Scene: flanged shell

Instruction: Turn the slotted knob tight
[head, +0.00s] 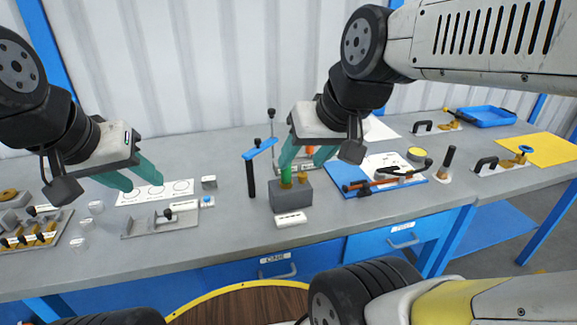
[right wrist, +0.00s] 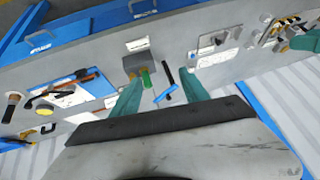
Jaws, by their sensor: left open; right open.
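A grey block (head: 291,195) on the bench carries an upright green cylinder (head: 286,177) and a small brass-coloured piece (head: 303,175). I cannot make out a slot on either, so I cannot tell which is the slotted knob. My right gripper (head: 305,162) is open above the block; one finger overlaps the green cylinder's top in the head view. In the right wrist view the green cylinder (right wrist: 146,78) shows between the teal fingers, nearer the left one. My left gripper (head: 138,180) is open and empty above a white sheet with circles (head: 155,193).
A black post with a blue bar (head: 261,149) stands just left of the block. A metal fixture plate (head: 160,221) lies left of it. A blue mat with tools (head: 375,180) lies right. A blue tray (head: 487,116) and yellow mat (head: 540,147) are far right.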

